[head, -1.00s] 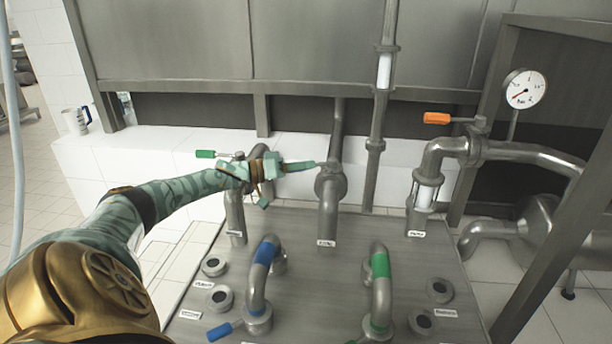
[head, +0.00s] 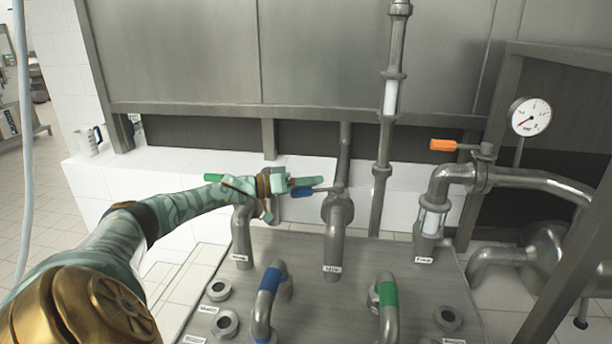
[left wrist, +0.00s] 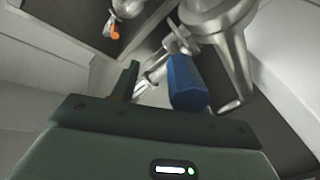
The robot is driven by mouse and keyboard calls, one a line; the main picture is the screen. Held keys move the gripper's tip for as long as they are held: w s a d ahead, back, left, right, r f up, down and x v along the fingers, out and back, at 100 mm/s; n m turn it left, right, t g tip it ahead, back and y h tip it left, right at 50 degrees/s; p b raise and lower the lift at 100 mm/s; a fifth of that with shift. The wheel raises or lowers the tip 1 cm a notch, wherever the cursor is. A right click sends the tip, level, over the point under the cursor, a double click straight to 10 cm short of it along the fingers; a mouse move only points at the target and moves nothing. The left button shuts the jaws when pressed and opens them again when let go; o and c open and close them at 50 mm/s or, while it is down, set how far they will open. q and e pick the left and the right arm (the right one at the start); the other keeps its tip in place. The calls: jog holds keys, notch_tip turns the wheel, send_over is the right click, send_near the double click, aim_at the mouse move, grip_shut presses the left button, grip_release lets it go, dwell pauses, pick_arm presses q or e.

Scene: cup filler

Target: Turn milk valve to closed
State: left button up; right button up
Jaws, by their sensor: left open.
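A valve with a blue handle (head: 303,192) sits on the middle pipe (head: 335,232). The labels are too small to read, so I cannot tell which is milk. My left gripper (head: 303,184) is open at the blue handle, partly covering it. In the left wrist view the blue handle (left wrist: 188,84) is to the right of a dark finger (left wrist: 131,82); the other finger is not clearly visible. I cannot tell whether they touch.
Bent pipes with a blue band (head: 271,281) and a green band (head: 388,294) rise from the metal panel nearer to me. A gauge (head: 530,117) is at the right. A mug (head: 88,142) stands on the white ledge at the left.

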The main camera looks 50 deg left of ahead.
pick_arm(q)
jog(key=s+d+r+p, duration=1)
jog(key=p, duration=0.3)
pick_arm(e)
jog(key=w+r, duration=0.3)
jog(key=r, duration=1.1)
jog(key=shift+t, duration=0.4)
